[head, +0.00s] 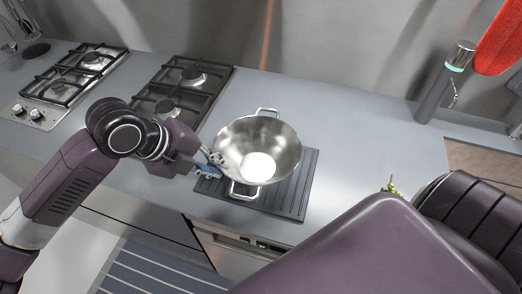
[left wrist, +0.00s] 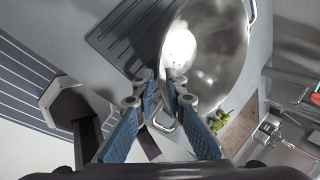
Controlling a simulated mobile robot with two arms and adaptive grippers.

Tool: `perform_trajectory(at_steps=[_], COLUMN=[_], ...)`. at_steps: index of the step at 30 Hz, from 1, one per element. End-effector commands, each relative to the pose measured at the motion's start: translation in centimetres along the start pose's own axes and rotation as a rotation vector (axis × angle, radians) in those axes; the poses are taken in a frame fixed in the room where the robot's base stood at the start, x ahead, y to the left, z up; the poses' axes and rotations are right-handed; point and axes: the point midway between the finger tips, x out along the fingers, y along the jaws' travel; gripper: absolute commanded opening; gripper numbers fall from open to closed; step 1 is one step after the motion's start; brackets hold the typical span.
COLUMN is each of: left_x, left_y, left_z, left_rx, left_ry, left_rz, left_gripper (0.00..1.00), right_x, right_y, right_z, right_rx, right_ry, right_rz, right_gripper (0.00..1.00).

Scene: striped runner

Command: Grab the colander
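The colander (head: 285,135) is a shiny metal bowl with two loop handles, one at the far side and one at the near side. It sits upright on a dark ribbed mat (head: 293,195) on the counter. My left gripper (head: 213,166) is at the bowl's left side, close to its rim, with its blue fingers apart. In the left wrist view the fingertips (left wrist: 162,84) are close to the colander (left wrist: 225,60), and a handle shows between the fingers. I cannot tell whether they touch it. My right gripper is out of view.
Two black-grated gas hobs (head: 188,85) lie left of the colander. A small green plant-like thing (head: 391,186) is partly hidden by my right arm. The counter right of the mat is clear.

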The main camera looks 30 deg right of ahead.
Motion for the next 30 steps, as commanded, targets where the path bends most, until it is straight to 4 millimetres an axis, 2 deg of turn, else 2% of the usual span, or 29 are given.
perform_trajectory(at_steps=[2, 5, 11, 16, 19, 23, 29, 30], left_x=[1.3, 2.6, 4.0, 6.4, 7.8, 8.6, 8.7, 8.7], left_y=[-0.2, -0.2, -0.1, 0.0, 0.0, 0.1, 0.2, 0.2], left_z=[-0.1, -0.1, -0.1, -0.2, -0.1, -0.1, 0.0, 0.0], left_rx=[-0.002, -0.002, -0.003, -0.004, -0.003, -0.002, -0.001, -0.001], left_ry=[0.003, 0.002, 0.001, 0.002, 0.001, -0.002, -0.003, -0.003], left_rz=[0.000, -0.002, -0.002, -0.001, -0.003, -0.002, -0.002, -0.002], left_gripper=[0.11, 0.11, 0.11, 0.11, 0.11, 0.11, 0.11, 0.08], right_x=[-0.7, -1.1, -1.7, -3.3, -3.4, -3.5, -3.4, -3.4], right_y=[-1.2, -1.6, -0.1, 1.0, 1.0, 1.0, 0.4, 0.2], right_z=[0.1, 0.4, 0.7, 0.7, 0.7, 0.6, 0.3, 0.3], right_rx=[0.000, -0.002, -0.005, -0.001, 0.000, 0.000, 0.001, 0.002], right_ry=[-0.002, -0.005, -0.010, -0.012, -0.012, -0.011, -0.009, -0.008], right_rz=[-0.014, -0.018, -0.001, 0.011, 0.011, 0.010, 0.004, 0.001], right_gripper=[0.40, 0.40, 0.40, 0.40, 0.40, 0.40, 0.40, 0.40])
